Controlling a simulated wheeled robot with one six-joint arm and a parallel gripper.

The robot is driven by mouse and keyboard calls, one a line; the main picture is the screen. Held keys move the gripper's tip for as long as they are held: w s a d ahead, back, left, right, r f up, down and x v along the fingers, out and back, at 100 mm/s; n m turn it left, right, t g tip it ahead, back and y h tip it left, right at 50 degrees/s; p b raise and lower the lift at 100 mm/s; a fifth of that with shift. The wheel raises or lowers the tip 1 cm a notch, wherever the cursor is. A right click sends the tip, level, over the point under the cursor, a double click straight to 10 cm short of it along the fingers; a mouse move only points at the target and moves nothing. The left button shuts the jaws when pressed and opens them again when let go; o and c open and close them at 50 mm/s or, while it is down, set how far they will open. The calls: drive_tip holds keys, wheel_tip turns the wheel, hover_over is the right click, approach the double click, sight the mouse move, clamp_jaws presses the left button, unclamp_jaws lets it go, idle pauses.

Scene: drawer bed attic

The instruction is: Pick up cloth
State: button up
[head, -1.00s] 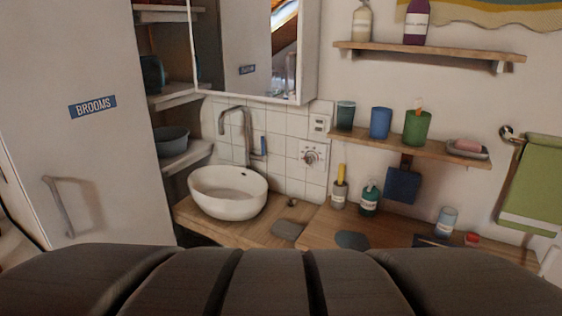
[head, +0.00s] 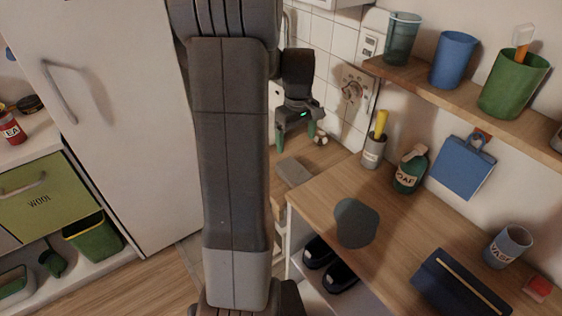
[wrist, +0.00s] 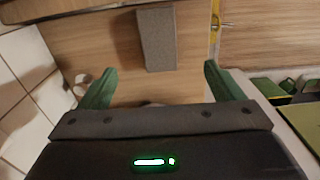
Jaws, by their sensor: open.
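A flat grey rectangular piece, which looks like the cloth (head: 293,171), lies on the wooden counter near the tiled wall. It also shows in the wrist view (wrist: 156,38), at top centre just beyond the fingertips. My gripper (head: 296,135) is above the counter, beyond the cloth in the head view, with its green fingers pointing down. In the wrist view my gripper (wrist: 160,72) has its fingers wide apart with nothing between them. The cloth is apart from both fingers. My arm hides the sink side of the counter in the head view.
A shelf (head: 480,105) with cups overhangs the counter.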

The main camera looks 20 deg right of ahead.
sight(294, 170)
drive_tip(key=f, duration=1.4)
drive_tip(key=shift+w, duration=0.4)
drive_tip(key=shift+r, duration=0.1)
drive_tip(key=c, duration=1.1)
drive_tip(key=shift+o, duration=0.2)
wheel_tip(294, 170, up, 10)
drive_tip(key=o, duration=0.3)
